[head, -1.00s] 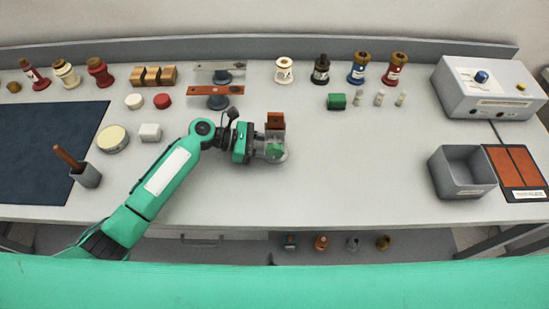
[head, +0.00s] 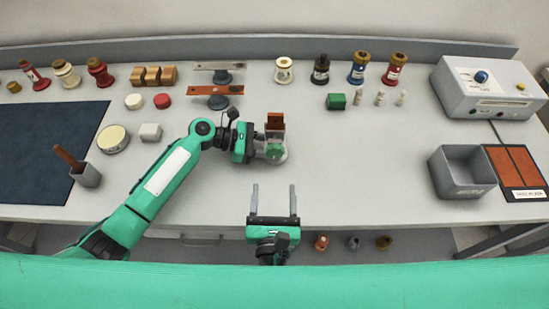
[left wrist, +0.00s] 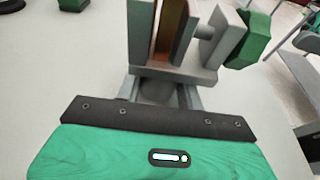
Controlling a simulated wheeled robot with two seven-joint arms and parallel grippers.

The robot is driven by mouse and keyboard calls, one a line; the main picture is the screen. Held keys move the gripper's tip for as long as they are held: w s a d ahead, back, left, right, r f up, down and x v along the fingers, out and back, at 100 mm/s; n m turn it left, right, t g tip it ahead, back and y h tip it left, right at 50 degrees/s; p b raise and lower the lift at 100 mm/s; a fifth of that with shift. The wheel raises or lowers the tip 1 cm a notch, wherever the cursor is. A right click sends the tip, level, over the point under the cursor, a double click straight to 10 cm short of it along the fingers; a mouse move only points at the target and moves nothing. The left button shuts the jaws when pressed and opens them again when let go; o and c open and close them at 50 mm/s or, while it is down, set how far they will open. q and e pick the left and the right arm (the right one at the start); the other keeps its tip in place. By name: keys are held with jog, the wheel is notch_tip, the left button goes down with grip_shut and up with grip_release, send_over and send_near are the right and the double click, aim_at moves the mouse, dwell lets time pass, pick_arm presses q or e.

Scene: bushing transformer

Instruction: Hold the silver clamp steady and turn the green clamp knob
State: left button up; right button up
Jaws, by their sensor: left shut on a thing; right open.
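The silver clamp (left wrist: 175,72) stands in front of my left gripper in the left wrist view, with a brown plate (left wrist: 170,30) between its jaws. The green clamp knob (left wrist: 249,40) sits on the clamp's right side there; in the head view the knob (head: 275,152) faces the table's front edge. My left gripper (head: 262,150) is shut on the silver clamp; its fingertips are partly hidden. My right gripper (head: 274,187) is open and empty, fingers pointing away from me, in front of the clamp and knob and apart from them.
A grey bin (head: 463,187) and a control box (head: 490,85) stand at the right. Bushings line the back. A green block (head: 336,101) lies back right of the clamp. A dark mat (head: 45,150) covers the left. The table between clamp and bin is clear.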

aim_at(275, 154)
jog(key=w, duration=0.9)
jog(key=shift+w, duration=0.35)
jog(key=shift+c, duration=0.2)
jog(key=c, duration=0.9)
